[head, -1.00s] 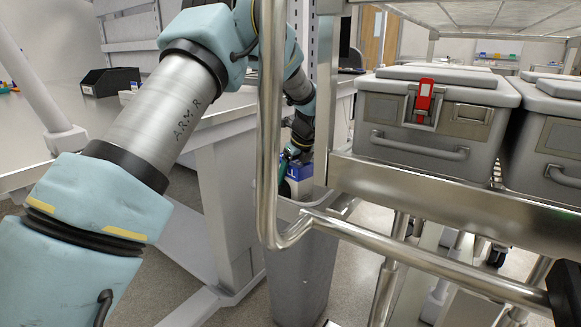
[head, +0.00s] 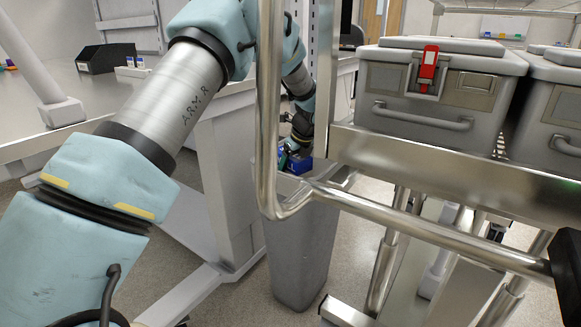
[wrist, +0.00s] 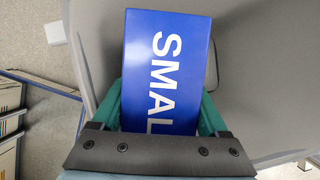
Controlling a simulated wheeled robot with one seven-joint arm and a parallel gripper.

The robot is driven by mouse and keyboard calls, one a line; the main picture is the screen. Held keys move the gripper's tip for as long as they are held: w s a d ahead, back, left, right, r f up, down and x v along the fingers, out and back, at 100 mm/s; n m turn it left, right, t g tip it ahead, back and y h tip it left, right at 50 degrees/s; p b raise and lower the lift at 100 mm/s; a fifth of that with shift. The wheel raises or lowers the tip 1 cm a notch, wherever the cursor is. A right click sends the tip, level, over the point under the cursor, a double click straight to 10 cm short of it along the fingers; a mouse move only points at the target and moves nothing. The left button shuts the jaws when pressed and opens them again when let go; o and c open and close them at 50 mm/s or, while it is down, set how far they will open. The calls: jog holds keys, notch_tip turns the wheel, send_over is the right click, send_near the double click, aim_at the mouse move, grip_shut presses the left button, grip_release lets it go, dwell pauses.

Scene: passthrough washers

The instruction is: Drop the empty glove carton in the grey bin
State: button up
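The glove carton is a blue box with white "SMAL" lettering (wrist: 165,60) in the wrist view. My gripper (wrist: 160,118) has its green fingers on either side of it, appearing to touch both sides. In the head view the carton (head: 303,168) shows small and partly hidden behind my gripper (head: 287,160), at the mouth of the grey bin (head: 300,250). The grey bin (wrist: 265,60) also shows behind and around the carton in the wrist view. How deep the carton sits relative to the rim is hard to tell.
A metal cart with a bent tube handle (head: 268,120) stands right of the bin, its rail crossing before it. Grey lidded cases (head: 430,100) sit on its shelf. A workbench (head: 60,110) with a black tray (head: 105,57) is on the left.

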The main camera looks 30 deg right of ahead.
aim_at(297, 156)
jog(key=o, duration=0.3)
jog(key=shift+o, duration=0.2)
jog(key=shift+p+v, duration=0.3)
jog(key=shift+v, duration=3.5)
